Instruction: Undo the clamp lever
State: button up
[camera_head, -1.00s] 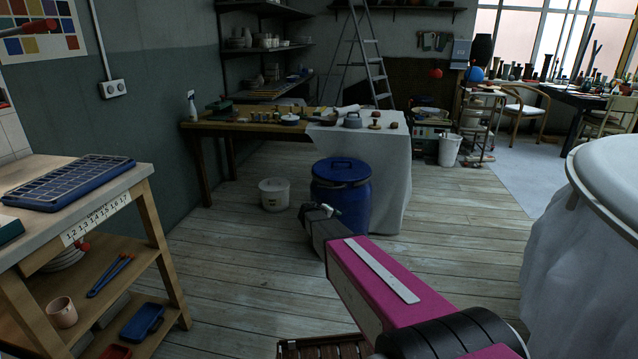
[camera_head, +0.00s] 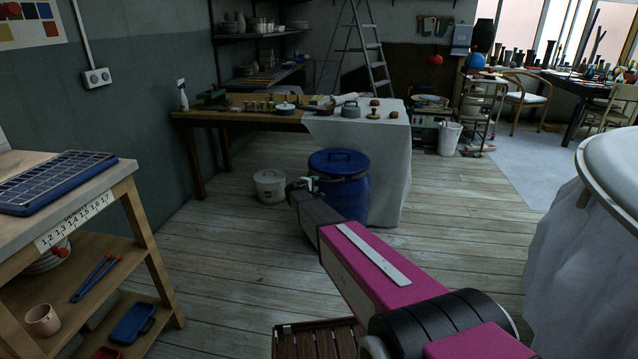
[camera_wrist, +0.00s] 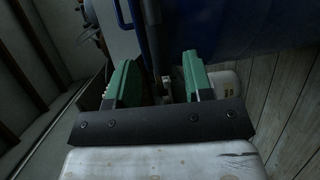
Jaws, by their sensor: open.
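A blue drum (camera_head: 345,197) with a blue lid (camera_head: 337,160) stands on the floor in front of the cloth-covered table. A band runs around the drum under the lid; the clamp lever cannot be made out clearly in the head view. My gripper (camera_head: 302,186) is at the drum's left side, near lid height. In the wrist view its two green fingers (camera_wrist: 160,78) are apart, with the blue drum (camera_wrist: 220,30) beyond them. A dark grey bar (camera_wrist: 152,35) runs up between the fingers, perhaps the lever. I cannot tell whether the fingers touch anything.
A white bucket (camera_head: 270,186) stands left of the drum. A table with a white cloth (camera_head: 388,160) is close behind it. A wooden workbench (camera_head: 110,195) is at the left, a large white covered round thing (camera_head: 590,240) at the right. A slatted wooden thing (camera_head: 315,340) is below my arm.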

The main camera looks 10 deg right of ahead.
aim_at(319, 181)
jog(key=x, duration=0.4)
jog(key=shift+w+d, duration=0.15)
jog(key=shift+w, duration=0.1)
grip_shut()
jog(key=shift+s, duration=0.1)
